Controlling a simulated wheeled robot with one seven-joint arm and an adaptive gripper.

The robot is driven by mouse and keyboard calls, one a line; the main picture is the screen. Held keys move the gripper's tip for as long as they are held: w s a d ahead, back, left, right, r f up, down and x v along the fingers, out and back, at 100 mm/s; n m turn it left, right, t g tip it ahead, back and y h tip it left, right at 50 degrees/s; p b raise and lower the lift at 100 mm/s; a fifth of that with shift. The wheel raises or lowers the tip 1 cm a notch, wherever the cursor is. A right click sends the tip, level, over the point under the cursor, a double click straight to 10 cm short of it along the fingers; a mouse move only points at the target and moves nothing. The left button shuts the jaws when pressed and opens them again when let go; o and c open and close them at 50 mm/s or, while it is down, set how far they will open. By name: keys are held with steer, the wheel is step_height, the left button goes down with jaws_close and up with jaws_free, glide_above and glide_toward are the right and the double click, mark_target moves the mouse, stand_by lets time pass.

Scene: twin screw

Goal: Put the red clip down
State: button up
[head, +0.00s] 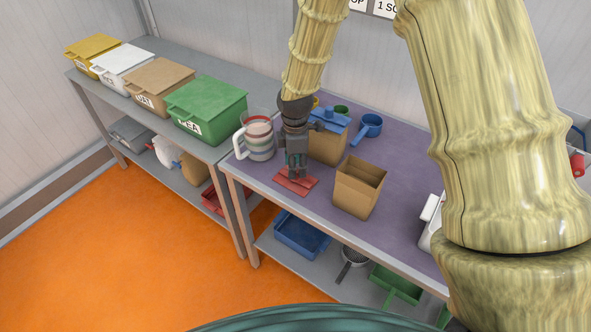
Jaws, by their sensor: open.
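The red clip (292,184) lies on the purple-topped table (322,205) near its front left edge. My gripper (296,174) points down right above the clip, with its fingertips at or very near it. The gripper is open. Its fingers cover part of the clip, and I cannot tell whether they touch it.
An open brown box (358,190) stands just right of the clip. A striped pitcher (257,138) stands to the left. Behind are another brown box (326,148) with a blue top and a blue scoop (368,127). A green bin (207,108) stands on the left bench.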

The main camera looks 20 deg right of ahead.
step_height(320, 180, up, 10)
steer(key=b, duration=0.2)
steer(key=shift+f, duration=0.15)
stand_by(0.5)
